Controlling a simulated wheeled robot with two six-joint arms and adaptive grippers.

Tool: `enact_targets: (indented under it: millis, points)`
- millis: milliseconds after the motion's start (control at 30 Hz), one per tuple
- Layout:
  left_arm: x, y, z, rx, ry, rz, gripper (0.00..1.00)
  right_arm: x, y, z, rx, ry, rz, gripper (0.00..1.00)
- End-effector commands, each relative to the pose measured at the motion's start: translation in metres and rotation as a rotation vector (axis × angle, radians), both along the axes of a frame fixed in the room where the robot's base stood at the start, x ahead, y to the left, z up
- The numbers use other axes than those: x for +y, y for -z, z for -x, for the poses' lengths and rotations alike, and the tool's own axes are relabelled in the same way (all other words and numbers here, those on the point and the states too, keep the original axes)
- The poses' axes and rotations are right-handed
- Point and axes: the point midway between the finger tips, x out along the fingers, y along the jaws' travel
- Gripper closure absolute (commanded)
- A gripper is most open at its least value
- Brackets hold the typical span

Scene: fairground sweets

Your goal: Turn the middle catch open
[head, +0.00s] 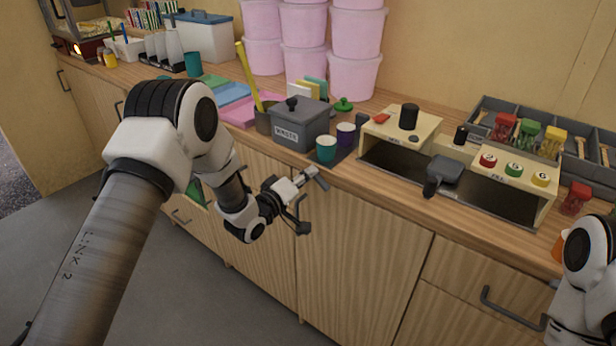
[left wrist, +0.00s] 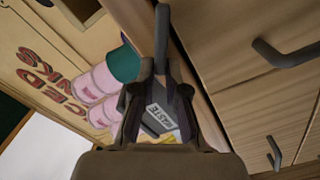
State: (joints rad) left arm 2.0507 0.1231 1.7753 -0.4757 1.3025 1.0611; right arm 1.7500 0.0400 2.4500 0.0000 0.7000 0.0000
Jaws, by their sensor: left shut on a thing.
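The middle catch (head: 318,179) is a small dark grey lever at the top of a wooden cupboard door, just under the worktop edge. My left gripper (head: 300,198) is at the catch and shut on it. In the left wrist view the grey bar of the catch (left wrist: 162,38) stands out beyond the fingertips of my left gripper (left wrist: 160,85). The fingers hide part of the catch, so its exact angle is hard to tell. My right arm shows at the right edge of the head view, but its gripper is not visible.
A cream unit (head: 402,128) with buttons is to the right. A drawer handle (head: 500,305) projects lower right. The floor before the cupboards is clear.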

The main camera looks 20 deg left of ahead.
Motion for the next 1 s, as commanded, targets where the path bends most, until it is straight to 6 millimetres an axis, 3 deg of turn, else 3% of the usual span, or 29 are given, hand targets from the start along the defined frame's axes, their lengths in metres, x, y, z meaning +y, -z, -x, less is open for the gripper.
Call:
enact_targets:
  millis: [500,1000]
  points:
    - [0.0027,0.006,-0.0007,0.152,-0.003,0.415,1.0,0.0,0.0063,0.0,0.0,0.0,0.0,0.6]
    - [0.0028,0.0079,-0.0006,0.205,-0.003,0.562,1.0,0.0001,0.0074,0.0,0.0,0.0,0.0,0.6]
